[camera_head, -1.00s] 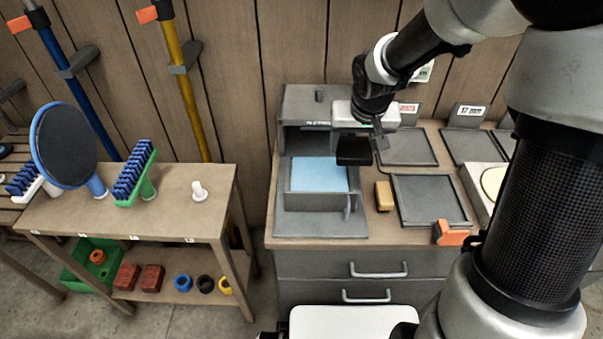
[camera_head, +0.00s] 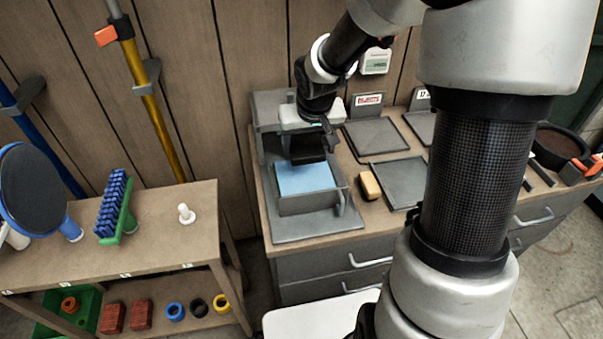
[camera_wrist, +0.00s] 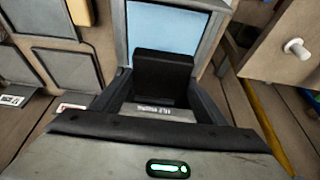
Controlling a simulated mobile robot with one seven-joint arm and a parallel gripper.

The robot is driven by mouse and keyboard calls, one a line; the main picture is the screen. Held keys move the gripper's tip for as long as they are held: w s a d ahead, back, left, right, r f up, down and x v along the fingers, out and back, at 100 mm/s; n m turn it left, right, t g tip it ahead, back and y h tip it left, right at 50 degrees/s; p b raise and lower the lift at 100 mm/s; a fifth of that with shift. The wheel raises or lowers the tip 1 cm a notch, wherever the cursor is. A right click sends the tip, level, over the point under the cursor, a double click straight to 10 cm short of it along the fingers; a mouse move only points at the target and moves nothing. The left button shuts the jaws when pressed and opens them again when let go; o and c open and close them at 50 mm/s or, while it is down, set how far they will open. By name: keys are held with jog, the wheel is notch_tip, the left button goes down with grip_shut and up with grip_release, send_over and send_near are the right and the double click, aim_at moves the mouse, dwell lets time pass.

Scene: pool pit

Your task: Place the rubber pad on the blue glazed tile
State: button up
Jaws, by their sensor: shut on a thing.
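The rubber pad, a black block (camera_head: 308,150), is held in my gripper (camera_head: 310,138), which is shut on it. In the wrist view the black pad (camera_wrist: 163,80) sits between the two fingers and covers the near part of the blue tile (camera_wrist: 168,35). The pad looks above the tile; I cannot tell the exact gap.
A grey housing (camera_head: 268,110) stands behind the tile holder. A tan block (camera_head: 370,186) and grey trays (camera_head: 376,137) lie to the right. At left a bench (camera_head: 165,245) carries a green brush (camera_head: 117,205) and a white peg (camera_head: 186,214).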

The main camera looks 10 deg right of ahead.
aim_at(309, 156)
notch_tip(309, 156, down, 8)
jog(key=b, duration=0.3)
jog(key=shift+f, duration=0.25)
jog(key=shift+f, duration=0.15)
jog(key=o, duration=1.2)
jog(key=shift+s+r, duration=0.1)
jog(key=shift+r, duration=0.4)
jog(key=p+v, duration=0.4)
jog(key=v, duration=0.5)
jog(key=shift+s+r, duration=0.1)
jog(key=shift+r, duration=0.3)
jog(key=shift+p+v, duration=0.5)
jog(key=shift+v, duration=0.25)
